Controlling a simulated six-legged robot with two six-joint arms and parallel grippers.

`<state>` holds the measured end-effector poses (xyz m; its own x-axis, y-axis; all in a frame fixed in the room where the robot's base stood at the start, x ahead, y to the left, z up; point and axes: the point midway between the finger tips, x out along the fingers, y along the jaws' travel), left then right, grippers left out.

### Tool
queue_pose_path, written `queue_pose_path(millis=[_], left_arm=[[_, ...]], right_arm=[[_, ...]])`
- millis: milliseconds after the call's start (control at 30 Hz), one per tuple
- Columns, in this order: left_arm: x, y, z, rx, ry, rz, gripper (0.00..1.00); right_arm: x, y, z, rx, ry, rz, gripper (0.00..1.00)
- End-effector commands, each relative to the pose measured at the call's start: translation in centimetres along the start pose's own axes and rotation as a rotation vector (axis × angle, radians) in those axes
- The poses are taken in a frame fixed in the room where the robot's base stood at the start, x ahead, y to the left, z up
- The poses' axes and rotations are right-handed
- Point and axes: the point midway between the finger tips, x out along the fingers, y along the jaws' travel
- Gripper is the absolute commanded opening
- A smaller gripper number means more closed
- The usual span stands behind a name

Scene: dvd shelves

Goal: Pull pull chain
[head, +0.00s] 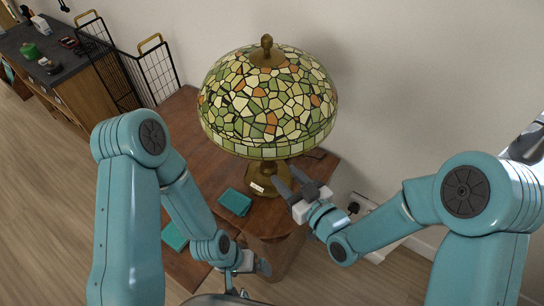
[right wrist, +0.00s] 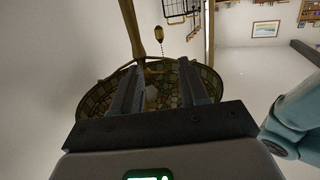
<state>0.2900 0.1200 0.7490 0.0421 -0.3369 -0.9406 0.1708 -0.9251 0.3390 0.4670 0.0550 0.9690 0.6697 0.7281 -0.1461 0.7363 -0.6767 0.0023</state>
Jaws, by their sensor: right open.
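The stained-glass lamp (head: 268,105) stands on a brown wooden table, its brass base (head: 262,183) partly showing below the shade. The pull chain is hidden in the head view. In the right wrist view, which shows the lamp upside down, the chain's small brass pendant (right wrist: 159,34) appears near the lamp's post (right wrist: 130,25), within the gap between my fingers but apparently beyond the tips. My right gripper (head: 288,173) is open and empty, beside the base and below the shade's rim; its fingers also show in the wrist view (right wrist: 162,57). My left gripper (head: 250,267) is low, its jaws unclear.
A teal book (head: 235,202) lies on the table left of the base; another teal item (head: 174,235) is lower left. A wall outlet (head: 357,203) is to the right. A black wire rack (head: 158,72) and dark cabinet (head: 45,55) stand at the back left. The left floor is clear.

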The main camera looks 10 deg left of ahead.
Motion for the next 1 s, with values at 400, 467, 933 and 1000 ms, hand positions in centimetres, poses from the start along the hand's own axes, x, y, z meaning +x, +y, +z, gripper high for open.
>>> queue_pose_path(millis=[400,467,933,1000], left_arm=[[-2.9,1.0,0.1,0.000,0.000,0.000,1.00],[-3.1,1.1,0.1,0.000,0.000,0.000,1.00],[-4.0,1.4,0.1,0.000,0.000,0.000,1.00],[-3.9,1.4,0.1,0.000,0.000,0.000,1.00]], right_arm=[[9.2,-0.1,-0.2,0.000,-0.002,-0.004,0.44],[10.4,-0.1,-0.2,0.001,-0.001,-0.003,0.44],[14.7,-0.1,0.1,0.002,-0.003,-0.003,0.44],[14.7,-0.1,0.1,0.002,-0.003,-0.003,0.44]])
